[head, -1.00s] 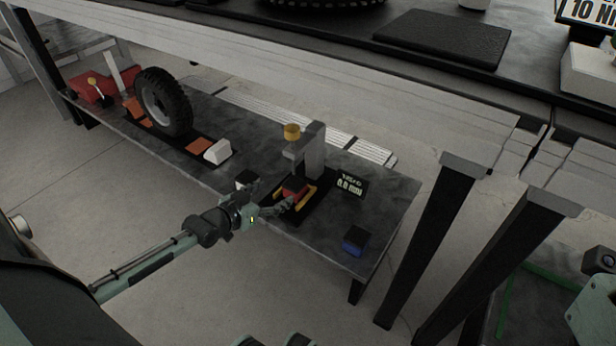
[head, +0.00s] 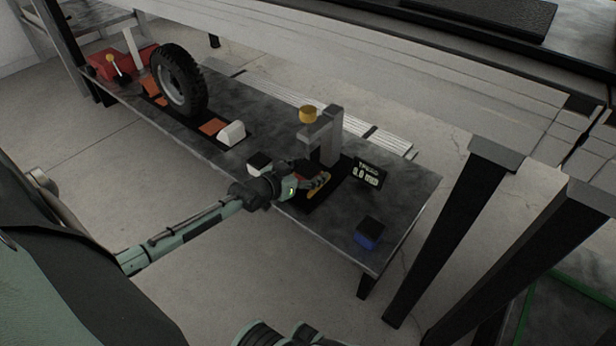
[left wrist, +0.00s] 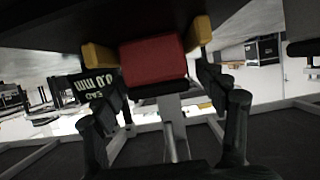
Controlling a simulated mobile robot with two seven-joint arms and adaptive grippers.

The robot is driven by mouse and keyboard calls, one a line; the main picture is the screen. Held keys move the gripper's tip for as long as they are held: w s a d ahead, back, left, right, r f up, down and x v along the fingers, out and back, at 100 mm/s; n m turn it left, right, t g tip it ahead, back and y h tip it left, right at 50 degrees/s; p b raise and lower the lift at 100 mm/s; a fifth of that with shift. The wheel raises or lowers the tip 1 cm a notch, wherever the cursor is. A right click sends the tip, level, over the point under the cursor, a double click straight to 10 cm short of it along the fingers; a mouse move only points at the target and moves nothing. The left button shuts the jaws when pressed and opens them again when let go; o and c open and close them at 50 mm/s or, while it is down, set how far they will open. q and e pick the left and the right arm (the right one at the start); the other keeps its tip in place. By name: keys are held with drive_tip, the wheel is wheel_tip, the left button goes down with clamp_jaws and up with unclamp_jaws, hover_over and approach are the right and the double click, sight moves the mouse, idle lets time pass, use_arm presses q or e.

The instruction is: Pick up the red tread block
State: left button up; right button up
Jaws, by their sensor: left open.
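The red tread block (left wrist: 153,60) shows large in the left wrist view, between two yellow side pieces (left wrist: 198,33). In the head view it is mostly hidden behind my gripper, at the foot of a grey stand (head: 329,140) with a yellow knob on top. My left gripper (head: 312,179) is open at the block. In the left wrist view its dark fingers (left wrist: 160,88) are spread, one on each side of the block. I cannot tell whether they touch it.
A small display (head: 368,173) stands right of the stand, and a dark blue block (head: 368,233) lies near the right end of the low bench (head: 402,205). A wheel (head: 179,80) and a white block (head: 231,133) are to the left. Dark table legs (head: 455,225) rise at the right.

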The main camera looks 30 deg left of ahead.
use_arm(q)
drive_tip(key=shift+c, duration=0.2)
drive_tip(key=c, duration=1.3)
drive_tip(key=shift+r, duration=0.2)
